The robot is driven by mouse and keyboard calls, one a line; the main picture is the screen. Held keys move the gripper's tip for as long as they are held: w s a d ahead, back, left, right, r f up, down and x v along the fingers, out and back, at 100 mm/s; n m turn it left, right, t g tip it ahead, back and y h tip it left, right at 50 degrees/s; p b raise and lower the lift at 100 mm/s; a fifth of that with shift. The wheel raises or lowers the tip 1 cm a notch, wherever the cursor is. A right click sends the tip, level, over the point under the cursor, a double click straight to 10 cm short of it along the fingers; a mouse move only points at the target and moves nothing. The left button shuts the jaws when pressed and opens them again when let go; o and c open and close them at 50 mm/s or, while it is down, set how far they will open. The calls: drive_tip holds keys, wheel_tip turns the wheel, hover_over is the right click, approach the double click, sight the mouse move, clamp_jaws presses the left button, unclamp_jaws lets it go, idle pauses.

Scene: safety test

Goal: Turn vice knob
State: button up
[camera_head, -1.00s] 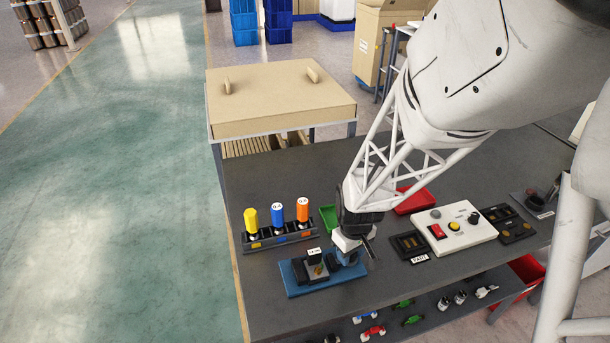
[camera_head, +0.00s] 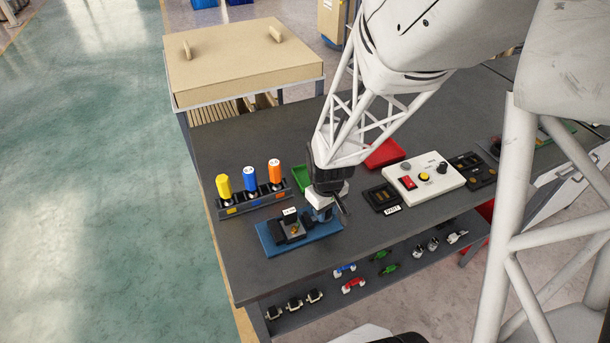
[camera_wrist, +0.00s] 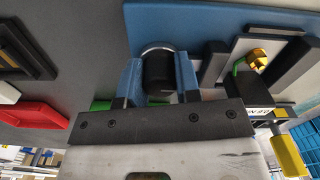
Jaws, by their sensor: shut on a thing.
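The vice stands on a blue base plate (camera_head: 264,243) near the front of the dark workbench (camera_head: 250,135); its dark jaws hold a small part with a brass-coloured piece (camera_wrist: 257,59). The vice knob (camera_wrist: 158,76) is a black cylinder with a silver ring behind it in the wrist view. My gripper (camera_wrist: 159,82) has a blue finger on each side of the knob and is shut on it. In the head view my gripper (camera_head: 322,210) is at the right end of the vice and hides the knob.
A green bin (camera_head: 302,177) and a red bin (camera_head: 385,153) lie behind my gripper. A white control box (camera_head: 424,178) with buttons is to the right.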

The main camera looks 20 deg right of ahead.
drive_tip(key=m, duration=1)
drive_tip(key=shift+m, duration=0.3)
drive_tip(key=m, duration=0.4)
drive_tip(key=shift+m, duration=0.3)
drive_tip(key=m, duration=0.5)
drive_tip(key=o, duration=0.6)
drive_tip(key=shift+o, duration=0.2)
drive_tip(key=shift+r, duration=0.1)
drive_tip(key=shift+r, duration=3.8)
